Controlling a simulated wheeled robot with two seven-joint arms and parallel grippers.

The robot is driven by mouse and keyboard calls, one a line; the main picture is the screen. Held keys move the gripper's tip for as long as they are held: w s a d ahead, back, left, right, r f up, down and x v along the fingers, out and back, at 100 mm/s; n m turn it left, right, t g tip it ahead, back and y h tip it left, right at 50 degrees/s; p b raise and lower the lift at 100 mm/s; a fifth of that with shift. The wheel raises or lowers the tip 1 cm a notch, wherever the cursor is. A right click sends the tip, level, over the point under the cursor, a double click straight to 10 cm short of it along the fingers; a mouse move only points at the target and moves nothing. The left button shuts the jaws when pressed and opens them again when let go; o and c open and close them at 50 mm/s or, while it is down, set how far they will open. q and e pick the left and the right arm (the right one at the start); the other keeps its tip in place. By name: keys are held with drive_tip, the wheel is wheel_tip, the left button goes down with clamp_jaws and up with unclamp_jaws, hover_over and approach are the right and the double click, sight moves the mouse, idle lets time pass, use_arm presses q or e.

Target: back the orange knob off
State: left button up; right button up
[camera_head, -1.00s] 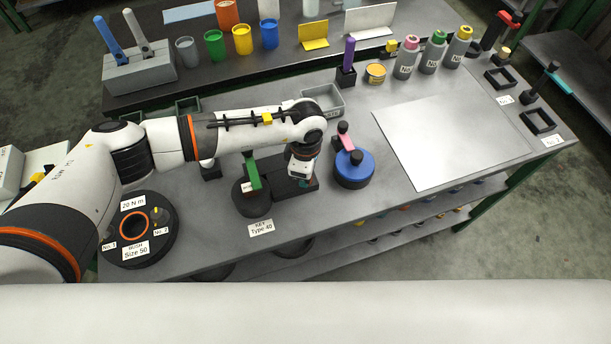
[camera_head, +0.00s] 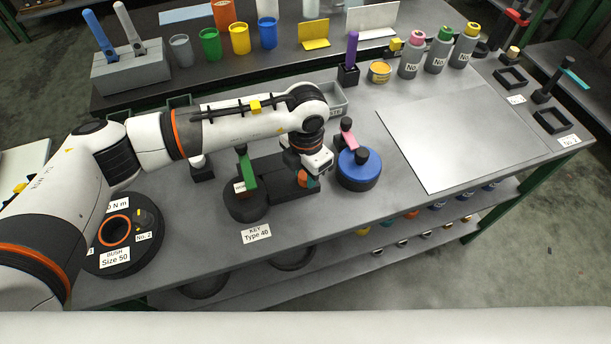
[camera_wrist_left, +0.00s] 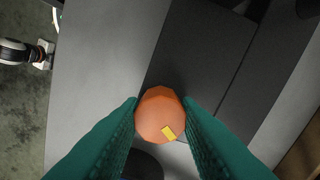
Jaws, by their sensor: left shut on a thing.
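The orange knob (camera_wrist_left: 161,115) is a rounded, faceted piece with a small yellow mark, seen from above in the left wrist view. My left gripper (camera_wrist_left: 160,108) has its teal fingers shut on it, one on each side. In the head view the orange knob (camera_head: 309,181) shows small below my left wrist. It is at the right end of a dark block (camera_head: 275,181) on the bench, and my arm hides part of that block. I cannot tell whether the knob is clear of its seat. My right gripper is in neither view.
A round black base with a green lever (camera_head: 248,172) stands left of the block. A blue round part (camera_head: 358,170) with a pink lever stands close on the right. A grey bin (camera_head: 330,98) is behind my wrist. A pale sheet (camera_head: 455,140) lies flat farther right.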

use_arm(q)
drive_tip(key=shift+w+r+n+b, duration=0.1)
drive_tip(key=shift+n+b, duration=1.15)
drive_tip(key=shift+n, duration=0.95)
drive_tip(key=o, duration=1)
drive_tip(key=shift+c, duration=0.2)
wheel_tip(320, 180, up, 12)
drive_tip(key=b, duration=0.2)
